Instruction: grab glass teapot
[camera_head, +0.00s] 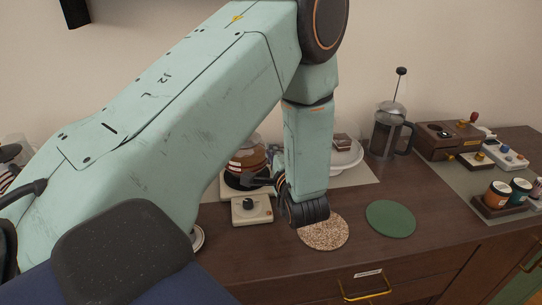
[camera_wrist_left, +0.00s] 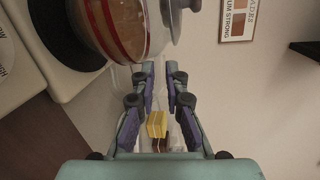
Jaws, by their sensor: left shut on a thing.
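My left gripper (camera_head: 277,181) is at the teapot's right side. In the wrist view its fingers (camera_wrist_left: 160,72) are shut on the teapot at its handle side; the clear handle is hard to make out. My right gripper is not in view.
A cork mat (camera_head: 323,232) and a green mat (camera_head: 391,219) lie bare on the wooden cabinet top. A French press (camera_head: 386,134) and a cake on a white stand (camera_head: 346,155) are at the back. A wooden box (camera_head: 446,141) and small jars (camera_head: 497,195) are at the right.

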